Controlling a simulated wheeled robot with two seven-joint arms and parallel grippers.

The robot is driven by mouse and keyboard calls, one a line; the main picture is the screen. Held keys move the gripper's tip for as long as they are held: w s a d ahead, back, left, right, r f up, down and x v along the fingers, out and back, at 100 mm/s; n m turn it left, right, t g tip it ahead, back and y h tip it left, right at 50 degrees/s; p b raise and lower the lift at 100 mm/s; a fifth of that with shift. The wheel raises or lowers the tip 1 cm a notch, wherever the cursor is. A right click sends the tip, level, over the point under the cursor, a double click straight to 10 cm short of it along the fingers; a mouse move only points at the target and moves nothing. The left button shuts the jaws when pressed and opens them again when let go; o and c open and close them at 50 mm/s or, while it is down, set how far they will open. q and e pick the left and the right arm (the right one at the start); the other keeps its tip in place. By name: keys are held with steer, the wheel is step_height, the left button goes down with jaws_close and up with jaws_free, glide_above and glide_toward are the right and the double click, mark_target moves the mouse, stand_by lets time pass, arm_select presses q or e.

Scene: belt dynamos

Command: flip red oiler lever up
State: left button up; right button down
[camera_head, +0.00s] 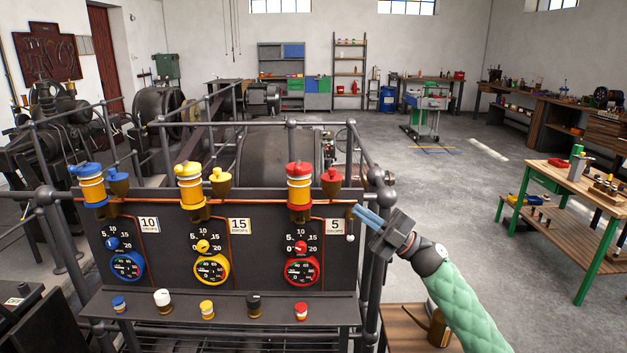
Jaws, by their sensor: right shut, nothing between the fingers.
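The lever on the red oiler is too small to make out clearly. My right gripper (358,210) is shut and empty at the panel's right edge, its blue fingers pointing up and left. It is to the right of the red oiler and lower, apart from it. My left gripper is not in view.
A yellow oiler (189,185) and a blue oiler (92,185) stand farther left on the panel. Red, yellow and blue gauges sit below. Several small knobs stand on the front ledge (220,308). Grey railing posts (366,270) rise by my right gripper.

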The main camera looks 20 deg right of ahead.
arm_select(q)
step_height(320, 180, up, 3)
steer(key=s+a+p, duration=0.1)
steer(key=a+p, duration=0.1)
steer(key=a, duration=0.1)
arm_select(e)
steer(key=p, duration=0.4)
glide_toward(298, 165)
steer(key=w+f+x, duration=0.1)
steer(key=x, duration=0.4)
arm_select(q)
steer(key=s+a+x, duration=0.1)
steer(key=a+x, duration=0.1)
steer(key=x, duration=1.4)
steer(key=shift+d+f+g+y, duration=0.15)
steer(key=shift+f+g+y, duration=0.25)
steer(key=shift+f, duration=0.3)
arm_select(e)
steer(key=shift+s+a+r, duration=0.1)
steer(key=shift+a+r, duration=0.1)
steer(key=shift+a, duration=0.1)
steer(key=shift+r, duration=0.1)
